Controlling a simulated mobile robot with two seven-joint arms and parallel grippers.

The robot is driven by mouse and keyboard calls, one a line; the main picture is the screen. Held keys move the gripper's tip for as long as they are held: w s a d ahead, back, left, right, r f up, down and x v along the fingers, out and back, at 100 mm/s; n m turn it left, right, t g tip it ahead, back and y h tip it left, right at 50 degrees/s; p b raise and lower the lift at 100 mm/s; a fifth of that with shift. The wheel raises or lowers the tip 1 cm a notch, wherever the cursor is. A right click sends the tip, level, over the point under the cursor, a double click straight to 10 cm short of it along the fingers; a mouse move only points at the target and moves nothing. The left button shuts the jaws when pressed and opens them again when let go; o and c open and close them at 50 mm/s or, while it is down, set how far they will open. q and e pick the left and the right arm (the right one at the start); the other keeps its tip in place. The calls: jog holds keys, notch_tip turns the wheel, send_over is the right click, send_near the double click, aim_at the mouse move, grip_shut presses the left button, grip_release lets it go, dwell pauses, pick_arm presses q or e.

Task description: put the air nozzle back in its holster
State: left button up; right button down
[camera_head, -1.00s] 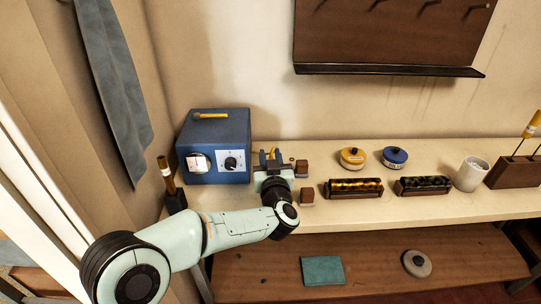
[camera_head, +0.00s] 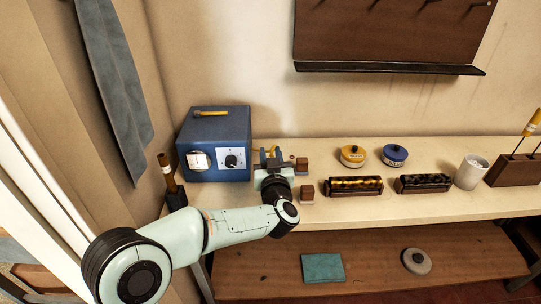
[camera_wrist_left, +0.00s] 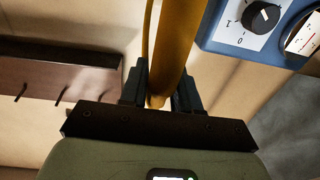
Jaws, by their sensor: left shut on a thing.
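My left gripper (camera_head: 271,166) is over the bench, just right of the blue box. In the left wrist view its two dark fingers (camera_wrist_left: 159,95) are shut on a long amber, round-bodied thing (camera_wrist_left: 178,45), which looks like the air nozzle. A thin yellow hose (camera_wrist_left: 148,22) runs beside it. In the head view the hand hides most of it. A small blue upright piece (camera_head: 264,156) shows behind the hand; I cannot tell whether it is the holster. My right gripper is out of view.
The blue box (camera_head: 214,146) with a dial stands left of the hand. A black holder (camera_head: 176,199) with an upright handle (camera_head: 166,170) is at the bench's left end. Small wooden blocks (camera_head: 307,192) stand close right. Yellow (camera_head: 353,156) and blue tins (camera_head: 395,155) are farther right.

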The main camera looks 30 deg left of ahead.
pick_arm(q)
jog(key=shift+p, duration=0.3)
dwell(0.7)
jog(key=shift+f+b, duration=1.7)
jog(key=shift+f, duration=0.75)
jog(key=shift+f, duration=0.2)
jog(key=shift+f+b, duration=0.35)
jog(key=shift+b, duration=0.05)
jog(key=shift+f, duration=0.15)
jog(key=o, duration=1.1)
